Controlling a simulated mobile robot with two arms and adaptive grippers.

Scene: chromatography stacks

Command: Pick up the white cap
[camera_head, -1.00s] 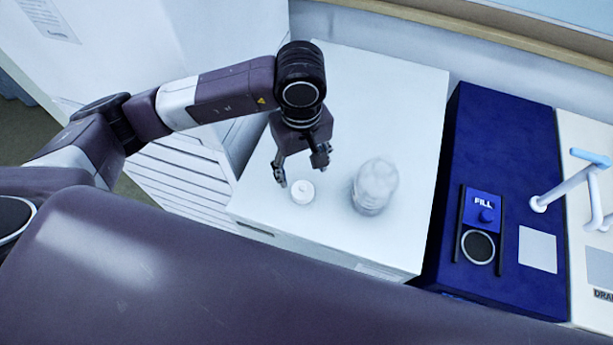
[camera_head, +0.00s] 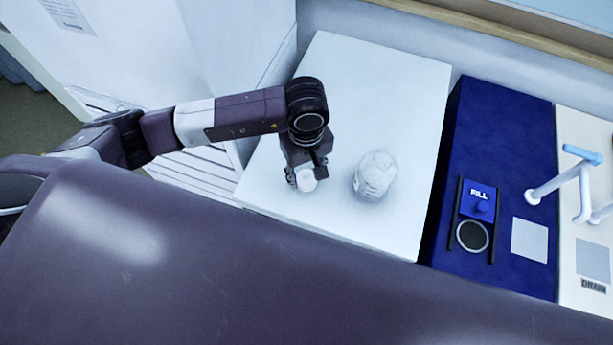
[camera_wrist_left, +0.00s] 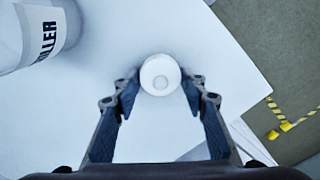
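The white cap (camera_head: 306,181) is a small round disc at the front of the white top, left of the clear bottle. My left gripper (camera_head: 305,178) points down over it, one finger on each side. In the left wrist view the cap (camera_wrist_left: 160,75) sits between the two fingertips (camera_wrist_left: 160,82), which look pressed against its sides. The cap seems to be still at the height of the top. My right gripper is out of view.
A blue unit marked FILL (camera_head: 500,130) stands to the right.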

